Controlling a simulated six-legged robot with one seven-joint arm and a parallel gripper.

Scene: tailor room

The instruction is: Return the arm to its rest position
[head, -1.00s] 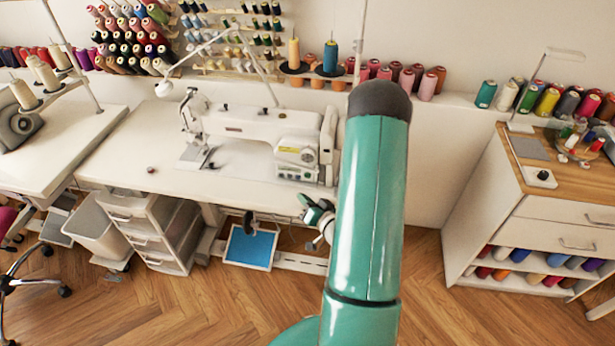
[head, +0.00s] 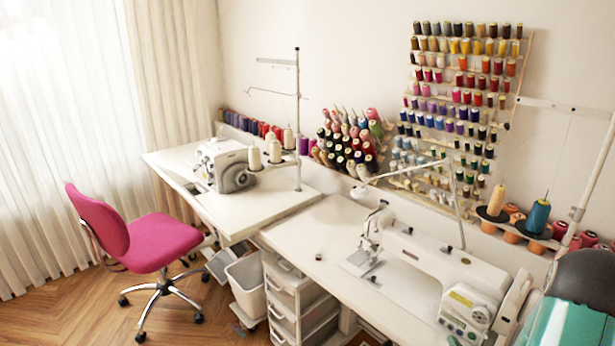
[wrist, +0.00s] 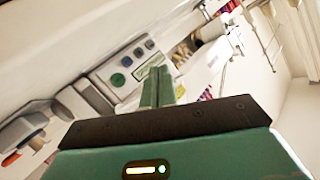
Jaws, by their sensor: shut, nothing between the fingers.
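My gripper (wrist: 157,88) shows in the wrist view, its two green fingers together with nothing between them. Beyond the fingers is the white sewing machine's control panel (wrist: 125,72), tilted in the picture. I cannot tell the distance between the fingers and the machine. In the head view only a green and dark part of my arm shows at the lower right corner. My gripper is outside that view.
In the head view a white sewing machine (head: 440,270) stands on a white table (head: 300,240). A second machine (head: 222,165) is on the left table. A pink chair (head: 150,240) stands on the floor, left. Thread racks (head: 460,110) hang on the wall.

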